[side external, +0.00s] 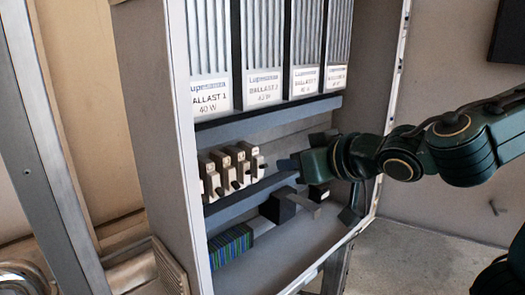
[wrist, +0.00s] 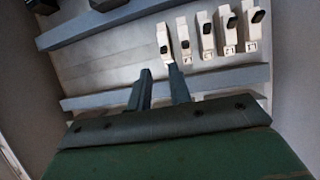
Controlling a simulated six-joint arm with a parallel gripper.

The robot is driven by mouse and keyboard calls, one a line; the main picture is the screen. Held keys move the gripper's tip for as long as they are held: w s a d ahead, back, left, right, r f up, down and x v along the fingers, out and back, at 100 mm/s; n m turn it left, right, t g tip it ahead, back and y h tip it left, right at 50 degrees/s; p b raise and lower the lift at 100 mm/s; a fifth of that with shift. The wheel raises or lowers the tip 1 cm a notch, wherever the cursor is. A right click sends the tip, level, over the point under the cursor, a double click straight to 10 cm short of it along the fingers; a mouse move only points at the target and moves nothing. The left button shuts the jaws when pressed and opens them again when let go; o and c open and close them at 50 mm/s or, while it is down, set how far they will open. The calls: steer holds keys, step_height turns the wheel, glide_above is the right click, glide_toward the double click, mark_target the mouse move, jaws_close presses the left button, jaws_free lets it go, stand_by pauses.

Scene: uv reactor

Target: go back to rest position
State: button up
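My gripper (side external: 285,164) reaches into the open cabinet (side external: 155,120) from the right, beside the right end of a row of several beige breakers (side external: 233,171). In the wrist view, the two dark fingers of my gripper (wrist: 159,72) stand apart with nothing visible between them. The tip of the right finger lies just below the leftmost breaker (wrist: 163,38) in that picture; I cannot tell whether they touch. The other breakers (wrist: 206,36) run to the right of it, each with a dark toggle.
Ballast units (side external: 263,85) stand above the breakers. Below are a grey duct (side external: 235,206), a dark box (side external: 277,207) and a blue-green terminal block (side external: 231,246). The cabinet's right edge (side external: 396,80) is close to my arm. Open room lies right of the cabinet.

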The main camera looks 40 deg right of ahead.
steer(key=s+d+f+g, duration=0.35)
steer(key=s+d, duration=0.25)
steer(key=d, duration=0.2)
steer(key=s+d+f+n+g+y, duration=0.1)
steer(key=s+g, duration=0.3)
steer(key=s, duration=0.8)
steer(key=shift+d+f, duration=0.5)
steer(key=shift+d, duration=0.1)
